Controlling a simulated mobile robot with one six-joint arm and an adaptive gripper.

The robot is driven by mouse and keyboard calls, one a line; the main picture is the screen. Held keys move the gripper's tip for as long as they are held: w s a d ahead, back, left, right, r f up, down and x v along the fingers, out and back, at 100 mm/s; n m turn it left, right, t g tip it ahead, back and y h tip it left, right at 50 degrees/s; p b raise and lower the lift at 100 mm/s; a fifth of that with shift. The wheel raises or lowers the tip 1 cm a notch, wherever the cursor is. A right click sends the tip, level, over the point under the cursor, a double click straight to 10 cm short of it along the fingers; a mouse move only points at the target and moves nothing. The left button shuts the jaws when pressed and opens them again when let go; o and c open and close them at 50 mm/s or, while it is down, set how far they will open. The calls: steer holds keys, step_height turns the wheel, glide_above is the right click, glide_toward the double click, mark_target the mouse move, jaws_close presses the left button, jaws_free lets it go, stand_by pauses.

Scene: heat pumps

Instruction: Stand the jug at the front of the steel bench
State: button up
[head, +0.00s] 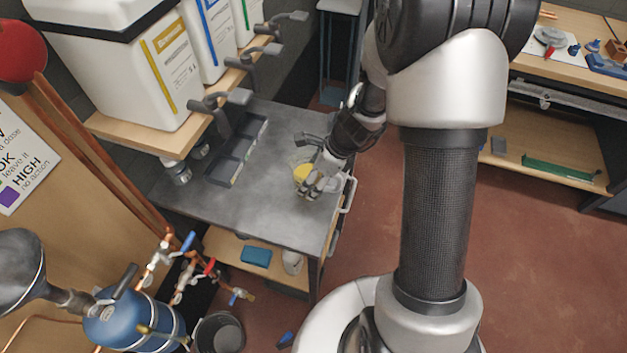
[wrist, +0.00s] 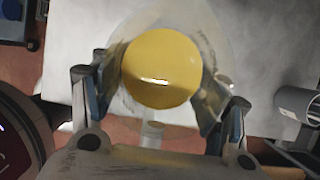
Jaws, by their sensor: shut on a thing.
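The jug (head: 298,172) is clear, with yellow liquid inside, and is over the right-hand part of the steel bench (head: 262,205). In the wrist view the jug (wrist: 162,72) is seen from above between my two fingers, its round yellow surface facing the camera. My gripper (head: 314,182) is shut on the jug, with a finger on each side. The fingers and wrist hide part of the jug in the head view. I cannot tell whether its base touches the bench top.
A dark compartment tray (head: 236,152) lies at the back of the bench. White containers (head: 130,70) with taps stand on a wooden shelf above it. The bench top left of the jug is clear. A bucket (head: 218,333) stands below.

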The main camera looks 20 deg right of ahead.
steer(key=shift+f, duration=0.25)
steer(key=shift+f, duration=0.15)
steer(key=o, duration=1.4)
